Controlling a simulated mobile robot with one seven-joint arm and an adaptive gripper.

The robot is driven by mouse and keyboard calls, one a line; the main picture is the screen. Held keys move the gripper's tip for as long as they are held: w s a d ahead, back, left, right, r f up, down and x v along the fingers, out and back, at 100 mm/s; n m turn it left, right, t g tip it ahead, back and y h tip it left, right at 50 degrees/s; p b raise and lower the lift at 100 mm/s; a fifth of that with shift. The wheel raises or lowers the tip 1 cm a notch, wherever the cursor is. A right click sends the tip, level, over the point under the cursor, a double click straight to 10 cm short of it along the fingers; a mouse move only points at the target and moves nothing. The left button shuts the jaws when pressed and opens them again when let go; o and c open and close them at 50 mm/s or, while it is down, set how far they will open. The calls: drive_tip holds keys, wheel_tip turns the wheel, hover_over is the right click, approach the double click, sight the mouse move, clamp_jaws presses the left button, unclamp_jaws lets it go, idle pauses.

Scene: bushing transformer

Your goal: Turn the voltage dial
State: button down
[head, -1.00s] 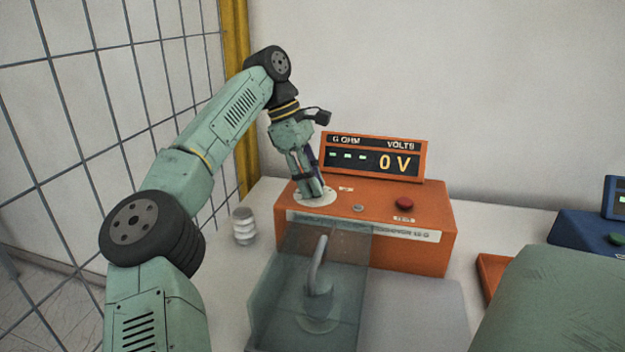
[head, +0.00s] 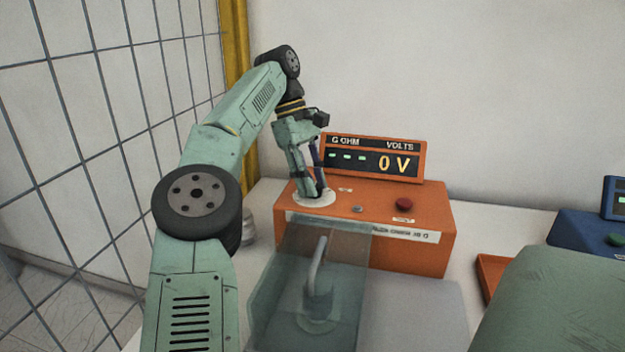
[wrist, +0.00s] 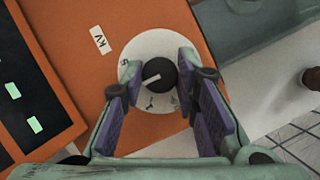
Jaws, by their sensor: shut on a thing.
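The voltage dial is a black knob (wrist: 153,76) with a white pointer line on a white marked disc (wrist: 139,48), on top of the orange tester (head: 410,242). In the wrist view the pointer aims left and slightly down. In the head view the disc (head: 313,201) shows under my fingers, which hide the knob. My gripper (wrist: 158,72) points down with its fingers on either side of the knob, shut on it. The tester's display (head: 375,160) reads 0 V, with green dashes under G OHM.
A red button (head: 403,204) and a small grey button (head: 357,209) sit right of the dial. A clear-walled box (head: 265,300) with a bent grey part (head: 317,270) stands in front. A wire fence (head: 100,120) is at left, a blue device (head: 590,236) at right.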

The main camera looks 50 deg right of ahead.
drive_tip(key=c, duration=1.2)
unclamp_jaws()
drive_tip(key=shift+c, duration=0.2)
